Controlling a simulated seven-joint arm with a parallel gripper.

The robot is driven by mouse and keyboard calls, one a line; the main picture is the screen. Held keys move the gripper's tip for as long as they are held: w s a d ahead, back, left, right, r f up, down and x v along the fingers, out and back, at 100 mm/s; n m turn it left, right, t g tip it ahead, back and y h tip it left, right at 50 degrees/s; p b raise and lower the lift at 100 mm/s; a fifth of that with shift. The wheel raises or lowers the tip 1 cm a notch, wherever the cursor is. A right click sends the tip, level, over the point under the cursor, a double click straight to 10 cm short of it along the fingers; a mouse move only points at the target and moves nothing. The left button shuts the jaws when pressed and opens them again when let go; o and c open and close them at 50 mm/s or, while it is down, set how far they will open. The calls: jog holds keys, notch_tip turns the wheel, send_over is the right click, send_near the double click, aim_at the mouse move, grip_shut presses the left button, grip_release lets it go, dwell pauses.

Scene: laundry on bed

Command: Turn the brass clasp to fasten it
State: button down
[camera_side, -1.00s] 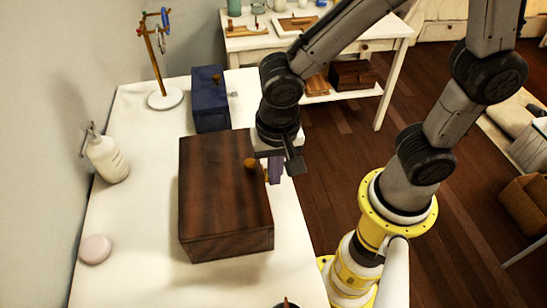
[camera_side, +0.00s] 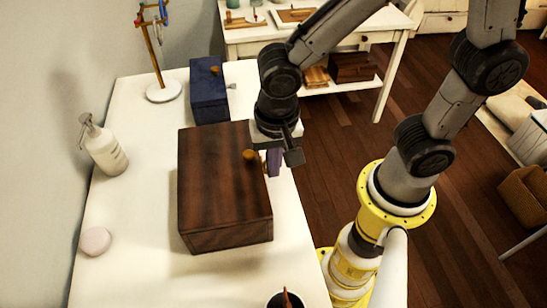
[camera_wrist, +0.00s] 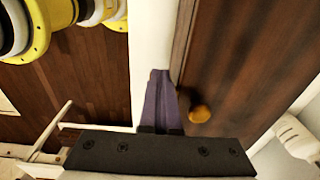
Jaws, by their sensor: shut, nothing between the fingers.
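A dark wooden box (camera_side: 215,190) sits shut on the white table. A round brass clasp knob (camera_side: 249,156) is on its top near the right edge; it also shows in the wrist view (camera_wrist: 200,114). How far the clasp is turned is hard to tell. My gripper (camera_side: 274,164) points down just outside the box's right side, close to the knob. Its purple fingers (camera_wrist: 158,97) are together with nothing between them. In the wrist view they are left of the knob, with a gap between. Whether they touch the box side is unclear.
A blue box (camera_side: 208,95) stands behind the wooden box. A pump bottle (camera_side: 103,146) and a pale pink disc (camera_side: 95,241) are to the left. A stand with hanging rings (camera_side: 163,93) is at the back. A cup (camera_side: 286,300) is at the front edge.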

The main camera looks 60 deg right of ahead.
jog(key=shift+w+d+f, duration=0.15)
jog(key=shift+d+f, duration=0.6)
jog(key=shift+f, duration=0.05)
jog(key=r, duration=0.2)
jog(key=a+r, duration=0.1)
jog(key=r, duration=0.1)
jog(key=shift+r, duration=0.3)
jog(key=s+a+r, duration=0.3)
jog(key=a+r, duration=0.1)
jog(key=r, duration=0.6)
jog(key=d+r+m+t, duration=0.2)
jog(key=d+r+m, duration=0.1)
jog(key=d, duration=1)
jog(key=s+d+f+n+t, duration=0.2)
jog(key=d+n, duration=0.3)
jog(key=n, duration=0.7)
jog(key=shift+s+d+f+t, duration=0.3)
jog(key=shift+s+f+t, duration=0.1)
jog(key=shift+s+f, duration=0.3)
